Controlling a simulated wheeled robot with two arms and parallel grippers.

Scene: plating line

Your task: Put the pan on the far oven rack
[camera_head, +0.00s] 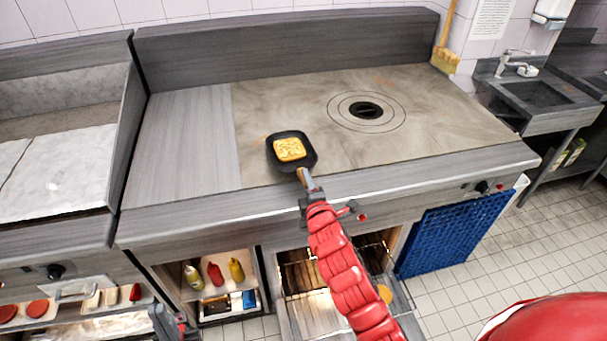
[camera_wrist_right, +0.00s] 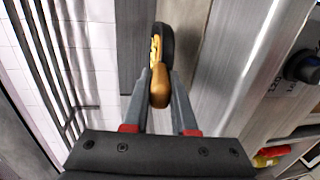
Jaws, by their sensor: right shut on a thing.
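A small black pan (camera_head: 272,152) with yellow food in it is over the front edge of the cooktop, its handle pointing toward me. My right gripper (camera_head: 308,186) is shut on the brown handle. In the right wrist view the pan (camera_wrist_right: 168,42) shows edge-on beyond the fingers of my right gripper (camera_wrist_right: 159,88), which close around the handle. I cannot tell if the pan touches the cooktop. Below, the open oven (camera_head: 300,275) shows wire racks, partly hidden by my red right arm. My left gripper (camera_head: 168,325) is at the bottom left edge, mostly cut off.
The cooktop (camera_head: 420,125) has a round burner plate and is otherwise clear. A shelf with sauce bottles (camera_head: 215,273) is left of the oven. A blue mat (camera_head: 455,235) leans at the right. A sink (camera_head: 535,95) stands at the far right.

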